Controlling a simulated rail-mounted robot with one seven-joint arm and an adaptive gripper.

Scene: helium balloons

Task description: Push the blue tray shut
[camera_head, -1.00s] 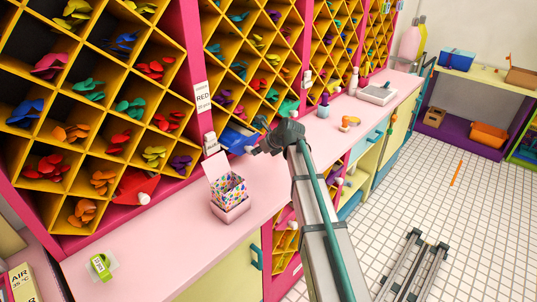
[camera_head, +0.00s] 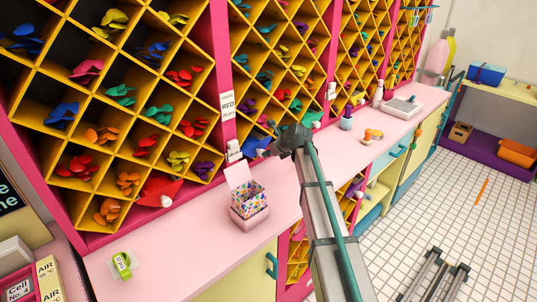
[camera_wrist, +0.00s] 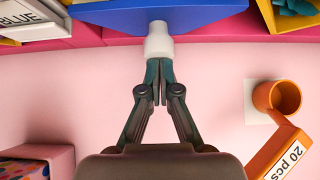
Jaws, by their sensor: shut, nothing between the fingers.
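The blue tray (camera_wrist: 160,18) is at the top of the wrist view, its front facing me, with a white knob (camera_wrist: 158,42) at its middle. In the head view the blue tray (camera_head: 254,141) shows only as a small patch low in the shelf, mostly hidden behind my gripper. My gripper (camera_wrist: 159,72) is shut and empty. Its fingertips are lined up with the knob and appear to touch it. In the head view my gripper (camera_head: 266,152) is over the pink counter at the shelf front. How far the tray sticks out is hard to tell.
A red tray (camera_head: 160,188) sticks out of the shelf at left. A patterned open box (camera_head: 249,202) stands on the pink counter (camera_head: 190,242) near my arm. A white label holder (camera_wrist: 30,20) is left of the tray.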

